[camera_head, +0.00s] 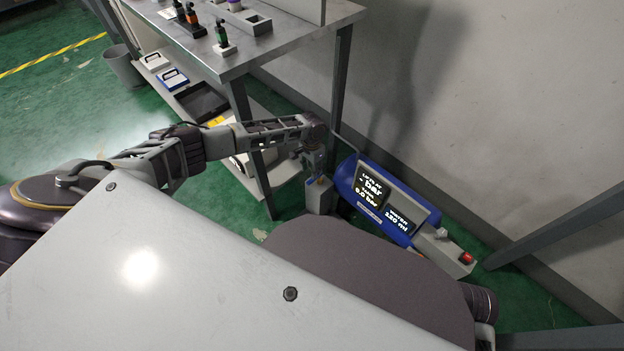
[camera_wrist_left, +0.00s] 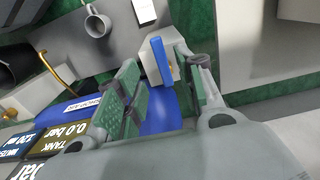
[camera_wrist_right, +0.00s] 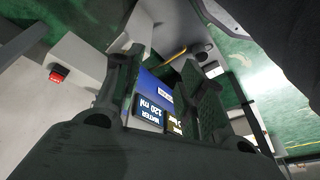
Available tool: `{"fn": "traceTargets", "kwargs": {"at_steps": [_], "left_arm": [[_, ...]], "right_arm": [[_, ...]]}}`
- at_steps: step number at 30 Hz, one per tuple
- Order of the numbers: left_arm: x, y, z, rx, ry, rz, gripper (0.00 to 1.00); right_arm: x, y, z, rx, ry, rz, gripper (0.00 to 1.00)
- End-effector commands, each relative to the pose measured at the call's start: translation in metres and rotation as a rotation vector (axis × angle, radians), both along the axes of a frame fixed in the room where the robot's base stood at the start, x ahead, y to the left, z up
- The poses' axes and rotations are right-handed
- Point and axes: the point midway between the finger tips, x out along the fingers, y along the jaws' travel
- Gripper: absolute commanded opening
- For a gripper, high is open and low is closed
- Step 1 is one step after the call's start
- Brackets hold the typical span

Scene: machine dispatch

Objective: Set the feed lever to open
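The feed lever shows in the left wrist view as a flat blue handle (camera_wrist_left: 161,60) on a light grey block with a yellowish part. In the head view the lever (camera_head: 309,181) is a small blue spot above a grey box (camera_head: 319,198). My left gripper (camera_wrist_left: 156,62) is open, with its green-padded fingers on either side of the blue handle; I cannot tell whether they touch it. In the head view this gripper (camera_head: 314,166) is just above the grey box. My right gripper (camera_wrist_right: 163,65) is open and empty, facing the blue tank machine (camera_wrist_right: 150,83).
The blue tank machine (camera_head: 348,172) has lit displays reading 0.0 bar and 120 ml. A grey box with a red button (camera_head: 466,258) stands at its right. A metal workbench (camera_head: 290,42) is behind, with a leg near my left arm.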

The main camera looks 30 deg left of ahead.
Motion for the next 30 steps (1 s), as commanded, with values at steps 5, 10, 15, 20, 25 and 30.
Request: {"fn": "traceTargets", "kwargs": {"at_steps": [5, 10, 15, 20, 25, 30], "left_arm": [[0.000, 0.000, -0.022, 0.000, 0.000, 0.000, 0.38], [0.001, 0.000, -0.037, 0.000, -0.001, 0.000, 0.38], [0.000, 0.000, -0.052, 0.000, -0.001, 0.000, 0.38], [0.000, 0.000, -0.062, 0.000, -0.001, 0.001, 0.38], [0.000, 0.000, -0.067, 0.000, 0.000, 0.001, 0.38], [0.000, 0.000, -0.067, 0.000, -0.001, 0.001, 0.38]], "right_arm": [[-0.006, 0.002, 0.006, 0.007, -0.005, 0.004, 0.40], [-0.004, 0.003, 0.017, 0.015, -0.031, 0.008, 0.40], [0.000, 0.006, 0.024, 0.033, -0.063, 0.013, 0.40], [-0.002, 0.009, 0.005, 0.046, -0.063, 0.012, 0.40], [-0.004, 0.011, -0.006, 0.053, -0.060, 0.011, 0.40], [-0.001, 0.012, -0.002, 0.058, -0.071, 0.009, 0.40]]}}
